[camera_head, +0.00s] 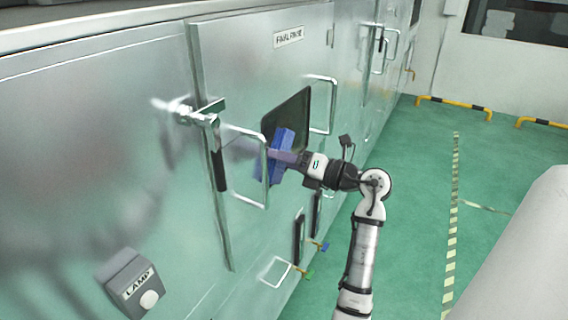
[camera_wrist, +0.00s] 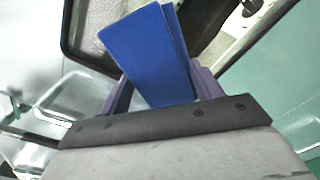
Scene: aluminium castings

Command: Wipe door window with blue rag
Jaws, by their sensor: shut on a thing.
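The door window (camera_head: 291,121) is a dark pane with a black frame in the steel door (camera_head: 240,60). It also shows at the top of the wrist view (camera_wrist: 88,42), partly hidden by the rag. The blue rag (camera_head: 276,157) is folded and stands out from my gripper's fingers, in front of the window's lower left part. My gripper (camera_head: 287,157) is shut on the rag; the rag fills the middle of the wrist view (camera_wrist: 146,52) between the purple fingers. I cannot tell whether the rag touches the glass.
A bent door handle (camera_head: 265,175) stands out just left of the rag, and another (camera_head: 333,105) is to its right. A latch with a black lever (camera_head: 217,150) is further left. A lamp switch box (camera_head: 135,283) is at lower left.

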